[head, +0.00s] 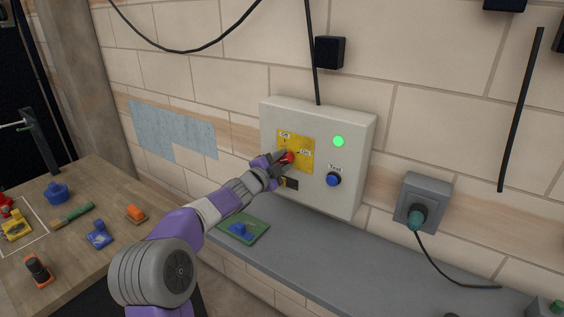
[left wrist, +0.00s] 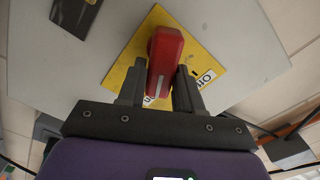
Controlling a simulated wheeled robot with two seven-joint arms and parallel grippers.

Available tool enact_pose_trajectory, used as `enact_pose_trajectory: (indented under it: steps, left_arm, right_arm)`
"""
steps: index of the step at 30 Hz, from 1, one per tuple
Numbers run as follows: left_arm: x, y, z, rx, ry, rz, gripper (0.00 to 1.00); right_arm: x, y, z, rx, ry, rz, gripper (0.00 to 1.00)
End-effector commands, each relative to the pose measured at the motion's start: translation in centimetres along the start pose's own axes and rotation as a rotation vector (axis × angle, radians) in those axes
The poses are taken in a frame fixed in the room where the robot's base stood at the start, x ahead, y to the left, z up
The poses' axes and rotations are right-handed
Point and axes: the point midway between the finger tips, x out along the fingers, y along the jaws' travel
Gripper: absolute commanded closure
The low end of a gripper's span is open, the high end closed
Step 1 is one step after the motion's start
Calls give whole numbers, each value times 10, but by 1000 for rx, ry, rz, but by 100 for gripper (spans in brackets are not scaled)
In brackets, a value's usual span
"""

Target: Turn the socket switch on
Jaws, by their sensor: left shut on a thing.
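The socket switch is a red knob (head: 288,157) on a yellow plate (head: 305,142) on the front of a light grey wall box (head: 352,177). My left gripper (head: 279,162) is shut on the knob. In the left wrist view the red knob (left wrist: 165,58) stands between the two dark fingers of my left gripper (left wrist: 159,86). The white-marked end of the knob lies close to the partly hidden "On" label. A round green lamp (head: 338,141) on the box is lit. My right gripper is not in view.
A blue "Test" button (head: 333,180) sits right of the knob. A grey socket (head: 423,200) with a teal plug (head: 416,218) is farther right. Below runs a grey ledge (head: 330,255) with a green plate (head: 243,229). A wooden table (head: 80,250) with several small parts is at left.

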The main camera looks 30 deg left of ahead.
Motion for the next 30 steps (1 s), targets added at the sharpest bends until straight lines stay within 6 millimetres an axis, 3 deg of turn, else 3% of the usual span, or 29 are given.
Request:
enact_pose_trajectory:
  steps: [4,5,8,19,30]
  left_arm:
    - [0,1,1,4,-2,3,96]
    - [0,1,1,4,-2,3,61]
    - [0,1,1,3,-2,2,45]
    - [-5,0,0,1,-1,0,45]
    - [-57,0,1,2,-3,0,45]
  right_arm:
    - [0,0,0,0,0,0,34]
    - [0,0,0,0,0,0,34]
    - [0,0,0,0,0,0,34]
    - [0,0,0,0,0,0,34]
    - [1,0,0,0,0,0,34]
